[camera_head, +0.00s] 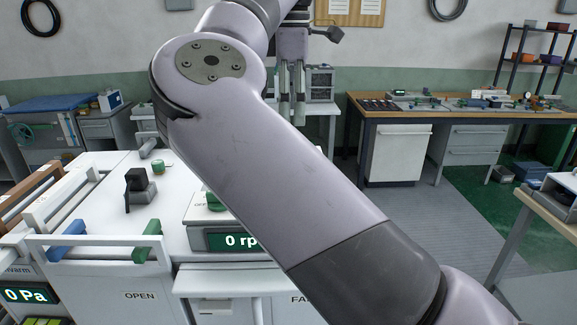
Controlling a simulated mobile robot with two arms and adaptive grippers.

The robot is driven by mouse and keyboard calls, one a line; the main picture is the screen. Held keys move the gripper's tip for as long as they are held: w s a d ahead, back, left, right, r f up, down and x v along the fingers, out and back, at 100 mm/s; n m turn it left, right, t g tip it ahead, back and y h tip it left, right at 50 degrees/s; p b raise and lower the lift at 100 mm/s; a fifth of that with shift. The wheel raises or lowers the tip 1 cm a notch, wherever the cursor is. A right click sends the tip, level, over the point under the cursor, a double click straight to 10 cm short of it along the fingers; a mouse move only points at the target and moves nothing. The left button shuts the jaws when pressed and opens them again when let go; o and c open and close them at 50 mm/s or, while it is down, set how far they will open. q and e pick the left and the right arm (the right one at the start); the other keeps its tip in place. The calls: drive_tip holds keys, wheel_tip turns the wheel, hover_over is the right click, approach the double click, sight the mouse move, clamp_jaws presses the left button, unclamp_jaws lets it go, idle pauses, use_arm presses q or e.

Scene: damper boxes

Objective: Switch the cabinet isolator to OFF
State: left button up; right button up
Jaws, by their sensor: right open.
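A black rotary handle (138,181) on a grey base stands on the white cabinet top (110,200) at the left; no ON or OFF marking is readable beside it. A green knob (214,203) sits on a unit with a "0 rpm" display (232,240), next to partly covered lettering. I cannot tell for certain which of these is the isolator. My right gripper (291,115) points down with its fingers apart and empty, beyond my raised right arm, which hides much of the middle. My left gripper is not in view.
Blue and green handles (147,241) stand at the cabinet's front, above the "OPEN" panel (140,295). A "0 Pa" display (25,295) is at the lower left. A wooden workbench (455,115) stands at the back right, with clear floor (440,215) before it.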

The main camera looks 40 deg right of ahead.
drive_tip(key=f, duration=0.4)
drive_tip(key=shift+w+f, duration=0.15)
drive_tip(key=shift+w, duration=0.2)
wheel_tip(320, 180, down, 7)
drive_tip(key=shift+p, duration=0.85)
drive_tip(key=shift+f, duration=0.55)
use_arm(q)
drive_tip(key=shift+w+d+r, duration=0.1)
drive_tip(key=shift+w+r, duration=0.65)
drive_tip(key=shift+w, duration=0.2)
use_arm(e)
drive_tip(key=c, duration=1.2)
